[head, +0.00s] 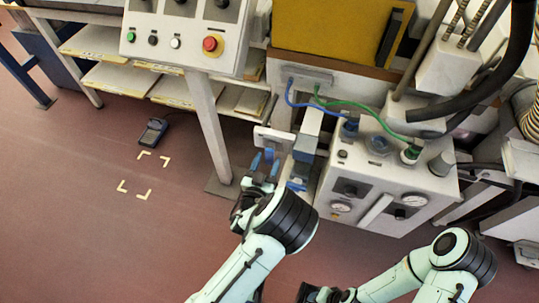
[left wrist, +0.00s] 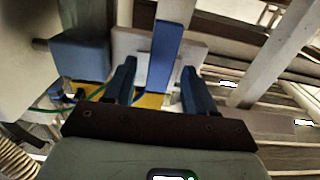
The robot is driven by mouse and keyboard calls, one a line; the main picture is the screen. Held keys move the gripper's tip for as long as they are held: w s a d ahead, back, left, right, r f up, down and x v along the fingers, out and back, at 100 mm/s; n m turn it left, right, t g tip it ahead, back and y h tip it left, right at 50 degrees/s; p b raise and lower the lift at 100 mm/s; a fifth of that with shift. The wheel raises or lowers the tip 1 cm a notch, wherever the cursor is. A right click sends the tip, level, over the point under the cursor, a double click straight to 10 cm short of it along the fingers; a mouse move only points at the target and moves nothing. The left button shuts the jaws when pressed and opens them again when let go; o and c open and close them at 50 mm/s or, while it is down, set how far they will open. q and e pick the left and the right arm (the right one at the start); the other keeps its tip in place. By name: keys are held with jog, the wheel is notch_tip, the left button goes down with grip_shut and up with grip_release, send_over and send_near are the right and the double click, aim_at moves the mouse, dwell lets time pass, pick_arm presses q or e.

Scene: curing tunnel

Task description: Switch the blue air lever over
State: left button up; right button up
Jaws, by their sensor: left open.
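The blue air lever (left wrist: 166,50) shows in the left wrist view as a flat blue bar in front of a pale plate (left wrist: 130,42). In the head view the lever (head: 269,153) is small and partly hidden by my fingers, below the white plate (head: 273,137). My left gripper (head: 265,165) is open, and in the left wrist view its two dark blue fingers (left wrist: 158,77) stand on either side of the lever, with gaps visible. I cannot tell how deep the lever sits between them. My right gripper (head: 318,294) is at the bottom edge, partly cut off.
A blue block (head: 304,149) is just right of the lever. A grey cabinet (head: 365,205) with gauges and hoses stands further right. A control panel (head: 186,38) on a post (head: 209,130) is to the left. A dark handheld device (head: 152,132) lies on the open floor.

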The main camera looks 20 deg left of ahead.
aim_at(269, 157)
pick_arm(q)
jog(key=shift+w, duration=1.55)
jog(key=shift+c, duration=0.3)
grip_shut()
